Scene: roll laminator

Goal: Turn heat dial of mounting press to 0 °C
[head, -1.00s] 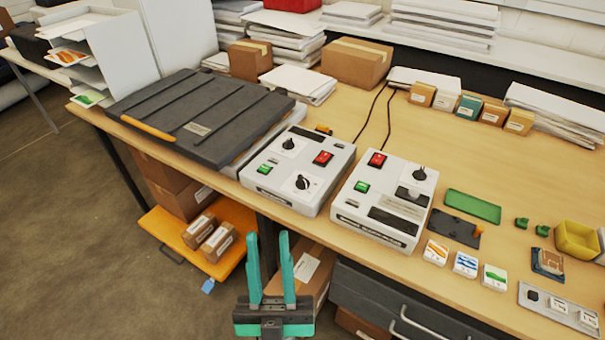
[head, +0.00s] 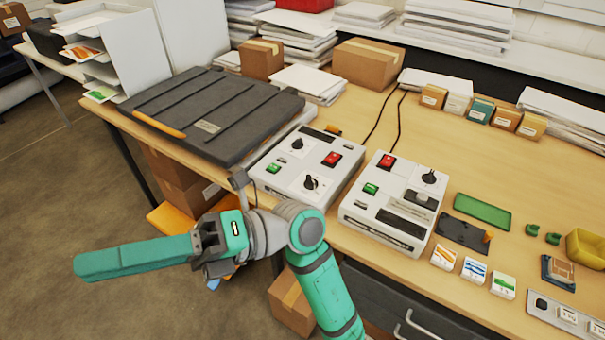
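A dark flat press (head: 205,112) with an orange handle bar lies at the table's left. Beside it stands a white control box (head: 305,172) with two black dials, a red switch and a green button. One dial (head: 297,144) is towards the back, the other dial (head: 310,183) nearer the front. The dial markings are too small to read. My gripper (head: 88,264) is in front of the table, pointing left, away from the dials. Its fingers overlap in this side view, so their opening is hidden. I see nothing held.
A second white box (head: 392,205) with a black dial, red switch and green button stands to the right. Small cards, a green tray (head: 482,212) and a yellow bin (head: 588,249) lie further right. Cartons and an orange platform (head: 170,216) are below the table.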

